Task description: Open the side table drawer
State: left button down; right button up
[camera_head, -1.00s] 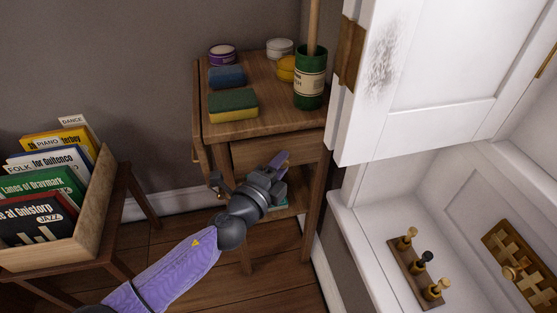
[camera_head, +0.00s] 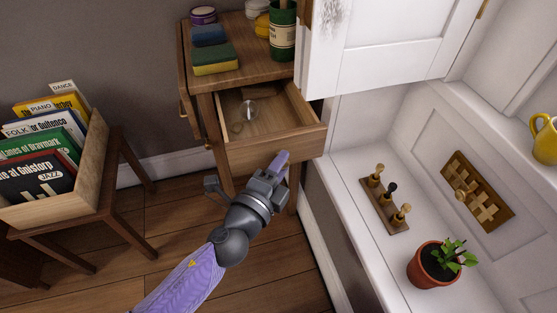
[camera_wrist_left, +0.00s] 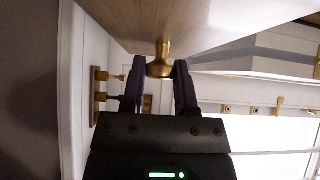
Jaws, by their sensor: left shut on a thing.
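The wooden side table (camera_head: 258,62) stands against the wall in the head view. Its drawer (camera_head: 278,148) is pulled well out, and its inside shows. My left gripper (camera_head: 276,166) is at the drawer's front face. In the left wrist view, a brass knob (camera_wrist_left: 160,66) sits between the fingers of my left gripper (camera_wrist_left: 160,82), which is shut on it. The knob is hidden by the gripper in the head view. My right gripper is not in view.
A sponge (camera_head: 215,59), a blue block (camera_head: 210,36) and a green pot (camera_head: 283,35) stand on the table. A white cabinet door (camera_head: 375,65) hangs close on the right. A record crate (camera_head: 88,180) is at left. Floor (camera_head: 185,220) is clear in front.

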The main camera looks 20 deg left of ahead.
pick_arm(q)
jog(key=c, duration=0.6)
grip_release()
jog(key=shift+o, duration=1)
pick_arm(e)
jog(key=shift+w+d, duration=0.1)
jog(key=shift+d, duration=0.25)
pick_arm(q)
jog(key=s+a+b, duration=0.1)
jog(key=s+a, duration=0.1)
jog(key=s, duration=0.7)
jog(key=shift+s, duration=0.4)
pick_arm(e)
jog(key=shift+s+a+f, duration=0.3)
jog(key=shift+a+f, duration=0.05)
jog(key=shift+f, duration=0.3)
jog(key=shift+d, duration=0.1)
